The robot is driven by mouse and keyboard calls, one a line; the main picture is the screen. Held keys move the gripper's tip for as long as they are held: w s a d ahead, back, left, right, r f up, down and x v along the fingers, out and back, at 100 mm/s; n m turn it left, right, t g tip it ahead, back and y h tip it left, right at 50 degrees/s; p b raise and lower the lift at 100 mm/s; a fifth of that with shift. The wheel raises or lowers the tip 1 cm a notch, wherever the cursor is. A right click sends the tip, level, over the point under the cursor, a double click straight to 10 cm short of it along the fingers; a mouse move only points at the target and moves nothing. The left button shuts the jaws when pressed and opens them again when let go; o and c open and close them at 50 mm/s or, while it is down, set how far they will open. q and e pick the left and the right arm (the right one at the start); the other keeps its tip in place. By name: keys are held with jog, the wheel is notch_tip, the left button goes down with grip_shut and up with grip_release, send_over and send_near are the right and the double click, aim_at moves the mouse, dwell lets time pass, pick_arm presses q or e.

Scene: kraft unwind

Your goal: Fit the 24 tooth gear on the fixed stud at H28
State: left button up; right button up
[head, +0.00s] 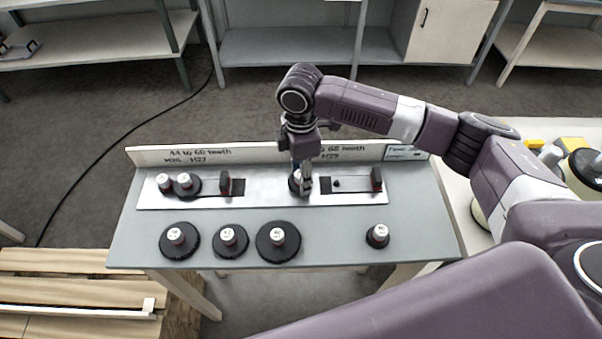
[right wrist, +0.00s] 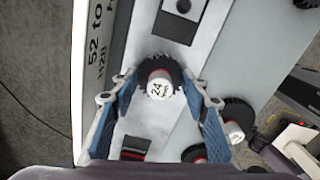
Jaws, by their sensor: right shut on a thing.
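The 24 tooth gear (right wrist: 160,88) is a small black toothed disc with a white hub marked 24, seen in the right wrist view. My right gripper (head: 304,188) is shut on it, with one blue-padded finger on each side of the hub. In the head view the gear (head: 294,181) is partly hidden behind the fingers, over the metal plate (head: 275,199) left of the right-hand slot. I cannot tell whether the gear touches the plate. No fixed stud shows under it. My left gripper is not in view.
Several black gears with white hubs stand along the table front, including a large one (head: 278,240) and a small one (head: 377,235). Two more hubs (head: 184,181) stand on the plate's left. A red-and-black block (head: 376,179) sits at the right slot. A lettered board (head: 250,152) runs behind.

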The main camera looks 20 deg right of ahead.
jog(key=shift+f, duration=0.25)
jog(key=o, duration=1.7)
jog(key=shift+r, duration=0.1)
notch_tip(320, 180, up, 12)
